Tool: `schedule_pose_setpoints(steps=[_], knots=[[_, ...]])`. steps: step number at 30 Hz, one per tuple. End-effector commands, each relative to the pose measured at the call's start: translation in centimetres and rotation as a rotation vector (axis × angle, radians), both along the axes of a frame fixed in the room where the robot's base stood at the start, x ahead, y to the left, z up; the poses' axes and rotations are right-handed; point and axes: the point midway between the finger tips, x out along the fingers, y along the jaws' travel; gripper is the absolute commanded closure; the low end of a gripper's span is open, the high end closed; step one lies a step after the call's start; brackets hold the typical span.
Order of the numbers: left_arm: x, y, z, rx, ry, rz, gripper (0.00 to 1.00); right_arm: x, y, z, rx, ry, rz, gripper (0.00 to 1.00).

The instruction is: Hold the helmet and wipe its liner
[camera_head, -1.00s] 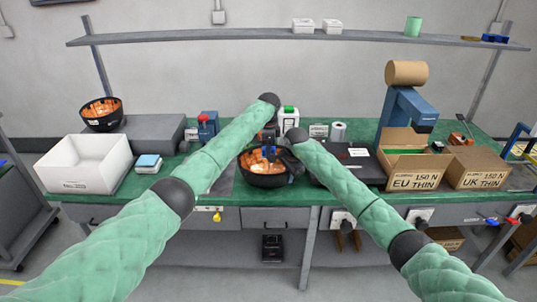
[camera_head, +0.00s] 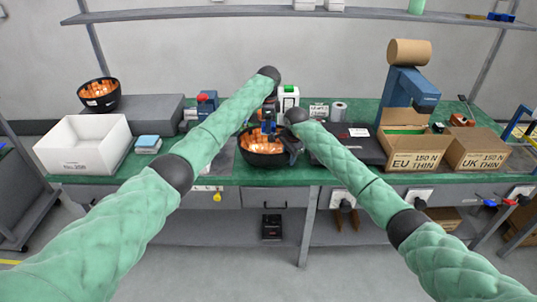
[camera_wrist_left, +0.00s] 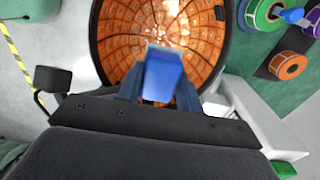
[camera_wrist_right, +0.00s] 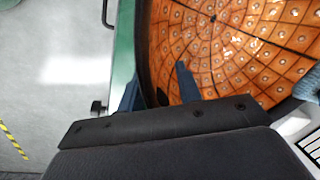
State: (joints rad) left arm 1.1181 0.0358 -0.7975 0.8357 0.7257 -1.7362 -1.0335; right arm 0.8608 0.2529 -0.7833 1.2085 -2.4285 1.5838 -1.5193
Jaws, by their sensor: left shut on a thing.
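The helmet (camera_head: 263,157) lies upside down near the table's front edge, a black shell with an orange liner (camera_wrist_right: 230,45) facing up. My left gripper (camera_head: 268,115) is above it, shut on a blue block (camera_wrist_left: 163,75). The block also shows over the bowl in the head view (camera_head: 268,127). Whether it touches the liner I cannot tell. My right gripper (camera_wrist_right: 158,85) is at the helmet's right side, one finger outside the black rim and one inside over the liner. Its fingers are apart, and orange liner shows between the rim and the inner finger.
A second helmet (camera_head: 98,103) sits on a grey box (camera_head: 150,112) at the left. A white bin (camera_head: 85,160) and a blue pad stack (camera_head: 148,144) stand in front. A black flat case (camera_head: 350,150) and cardboard boxes (camera_head: 410,168) stand right. Coloured label rolls (camera_wrist_left: 290,66) lie beyond the helmet.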

Motion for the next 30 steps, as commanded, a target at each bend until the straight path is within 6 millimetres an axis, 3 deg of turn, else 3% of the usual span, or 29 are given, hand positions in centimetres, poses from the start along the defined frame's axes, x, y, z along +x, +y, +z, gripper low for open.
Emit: schedule_pose_setpoints(steps=[10,24,30], knots=[[0.0,0.0,0.1,0.0,0.0,0.0,0.82,0.0,-0.1,1.3,0.001,-0.003,0.0,0.65],[0.0,0.0,0.0,0.0,0.0,0.0,0.82,-1.1,-0.8,9.4,-0.001,-0.003,0.001,0.65],[0.0,0.0,0.0,0.0,0.0,0.0,0.82,-1.4,-1.0,11.3,-0.001,-0.001,0.0,0.65]])
